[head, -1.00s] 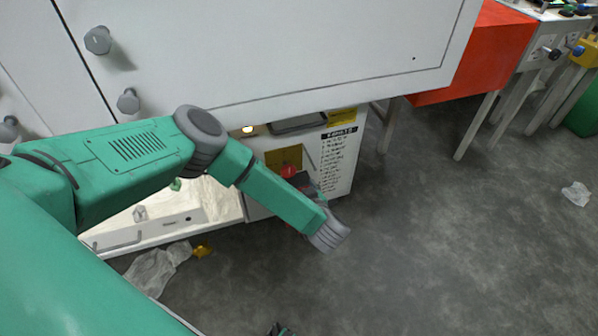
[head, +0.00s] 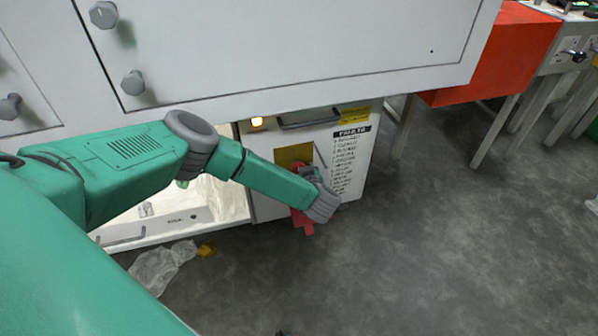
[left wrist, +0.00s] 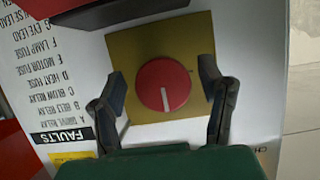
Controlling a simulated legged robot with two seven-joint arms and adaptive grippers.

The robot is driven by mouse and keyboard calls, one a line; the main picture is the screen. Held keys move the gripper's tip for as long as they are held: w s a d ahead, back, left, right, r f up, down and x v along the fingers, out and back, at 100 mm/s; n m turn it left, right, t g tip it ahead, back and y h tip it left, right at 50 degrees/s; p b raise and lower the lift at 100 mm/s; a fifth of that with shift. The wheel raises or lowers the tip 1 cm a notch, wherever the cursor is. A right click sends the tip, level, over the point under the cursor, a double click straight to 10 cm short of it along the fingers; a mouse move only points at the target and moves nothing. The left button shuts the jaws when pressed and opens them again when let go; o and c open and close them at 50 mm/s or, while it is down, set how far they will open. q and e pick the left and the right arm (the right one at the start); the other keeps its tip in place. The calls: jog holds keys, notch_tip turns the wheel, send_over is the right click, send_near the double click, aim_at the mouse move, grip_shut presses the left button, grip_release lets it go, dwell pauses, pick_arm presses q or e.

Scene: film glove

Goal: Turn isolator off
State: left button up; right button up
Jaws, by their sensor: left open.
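The isolator is a round red knob (left wrist: 163,85) with a white line, on a yellow square plate (left wrist: 195,35). In the left wrist view the line points toward the bottom of the picture. My left gripper (left wrist: 163,80) is open, with one finger on each side of the knob. Gaps show between the fingers and the knob. In the head view the yellow plate (head: 290,153) is on the white cabinet front, and my left wrist and gripper (head: 310,176) hide most of the knob. My right gripper is not clearly seen.
A list headed FAULTS (head: 347,160) is beside the plate. A red piece (head: 302,222) hangs below my wrist.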

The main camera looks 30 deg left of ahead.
pick_arm(q)
jog(key=shift+a, duration=0.1)
jog(key=c, duration=1.2)
jog(key=shift+o, duration=0.2)
